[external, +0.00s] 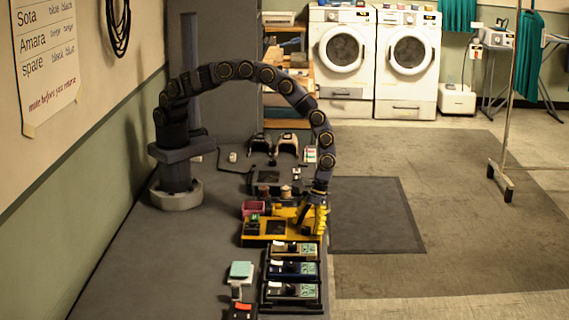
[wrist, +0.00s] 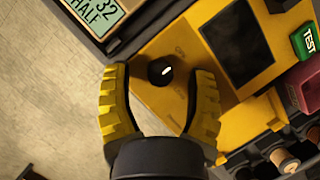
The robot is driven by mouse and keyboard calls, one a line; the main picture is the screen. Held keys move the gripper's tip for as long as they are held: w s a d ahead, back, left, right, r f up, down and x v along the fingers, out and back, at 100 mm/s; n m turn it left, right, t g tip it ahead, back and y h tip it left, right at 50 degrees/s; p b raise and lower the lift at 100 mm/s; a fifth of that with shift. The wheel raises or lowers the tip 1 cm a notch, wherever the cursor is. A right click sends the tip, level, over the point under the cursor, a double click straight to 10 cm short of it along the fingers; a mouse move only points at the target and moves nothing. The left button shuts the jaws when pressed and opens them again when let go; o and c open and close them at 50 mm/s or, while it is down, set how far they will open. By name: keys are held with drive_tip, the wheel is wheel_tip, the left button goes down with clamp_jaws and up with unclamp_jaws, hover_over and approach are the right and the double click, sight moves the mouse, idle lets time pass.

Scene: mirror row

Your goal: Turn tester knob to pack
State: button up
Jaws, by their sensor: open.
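The yellow tester (wrist: 160,40) fills the middle of the wrist view. Its round black knob (wrist: 155,80) has a short white mark on its right-hand part. Small lettering sits above the knob, too blurred to read surely. My gripper (wrist: 161,73) is open, with one yellow ribbed finger left of the knob and one right of it. I see gaps on both sides; how deep the fingertips reach is unclear. In the external view my gripper (external: 314,218) is at the right end of the yellow tester (external: 268,240); the knob is hidden there.
The tester has a dark screen (wrist: 238,35) and a green TEST button (wrist: 304,43). A display reading 32 HALF (wrist: 92,18) sits beside it. Several dark-framed devices (external: 292,269) stand in front. A pink bin (external: 254,208) stands on the tester's left. Open floor lies right of the bench.

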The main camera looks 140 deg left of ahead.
clamp_jaws()
drive_tip(key=shift+m, duration=0.3)
drive_tip(key=m+g, duration=0.1)
drive_tip(key=m, duration=0.2)
drive_tip(key=shift+w+g, duration=0.15)
drive_tip(key=shift+g, duration=0.15)
drive_tip(key=shift+d+f+m+g+y, duration=0.1)
drive_tip(key=shift+m+g+y, duration=0.25)
drive_tip(key=shift+m, duration=0.9)
drive_tip(key=shift+d+m+g+y, duration=0.15)
drive_tip(key=shift+m+g, duration=0.3)
drive_tip(key=shift+m, duration=0.8)
drive_tip(key=shift+a, duration=0.1)
unclamp_jaws()
